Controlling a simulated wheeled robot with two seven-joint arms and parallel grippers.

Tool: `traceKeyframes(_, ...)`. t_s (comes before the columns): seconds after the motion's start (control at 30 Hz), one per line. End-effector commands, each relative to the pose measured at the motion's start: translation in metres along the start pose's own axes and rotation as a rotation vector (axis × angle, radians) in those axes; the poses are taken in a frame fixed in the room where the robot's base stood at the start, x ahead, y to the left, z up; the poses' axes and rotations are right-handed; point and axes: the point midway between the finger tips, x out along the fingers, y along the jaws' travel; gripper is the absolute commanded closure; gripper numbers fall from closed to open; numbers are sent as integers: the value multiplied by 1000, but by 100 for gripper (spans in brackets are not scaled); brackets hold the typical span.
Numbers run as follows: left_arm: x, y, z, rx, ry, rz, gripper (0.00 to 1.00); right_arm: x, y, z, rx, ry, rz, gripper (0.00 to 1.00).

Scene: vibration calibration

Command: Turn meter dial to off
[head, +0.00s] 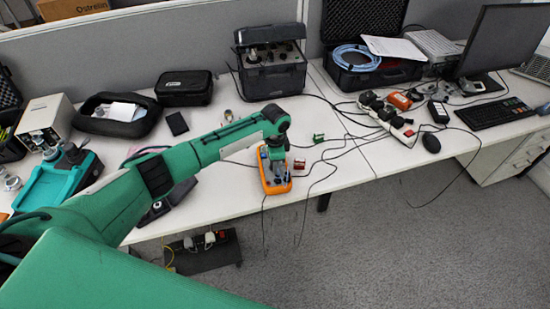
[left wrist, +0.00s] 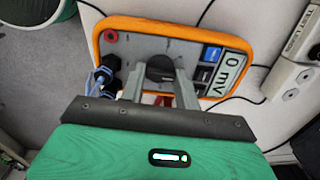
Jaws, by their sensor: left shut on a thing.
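The meter (head: 284,186) is a grey instrument with an orange rim, lying on the white table near its front edge in the head view. In the left wrist view the meter (left wrist: 222,38) shows its face, with a display reading "0 mv" at the right. The round black dial (left wrist: 160,68) sits in the middle of the face. My left gripper (left wrist: 160,80) is over the meter with its fingers shut on the dial, one finger on each side. In the head view my left gripper (head: 276,160) partly hides the meter and its dial. My right gripper is not in view.
Cables with plugs (left wrist: 103,75) run into the meter's left side. Loose black wires cross the table and hang over its front edge. A power strip (head: 388,118) lies to the right. A dark case (head: 270,72) stands behind. Bare table (head: 225,200) shows left of the meter.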

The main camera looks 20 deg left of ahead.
Motion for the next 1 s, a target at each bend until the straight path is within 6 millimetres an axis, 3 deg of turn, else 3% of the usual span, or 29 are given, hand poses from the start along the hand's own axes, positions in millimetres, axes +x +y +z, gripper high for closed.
traceKeyframes(0.53,-1,-1,0,-30,2,-2,90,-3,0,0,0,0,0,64)
traceKeyframes(0.57,-1,-1,0,-30,2,-2,64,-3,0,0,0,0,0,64)
traceKeyframes(0.67,-1,-1,0,-30,2,-2,46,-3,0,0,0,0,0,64)
traceKeyframes(1.0,-4,-1,0,-29,2,-1,46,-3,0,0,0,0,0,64)
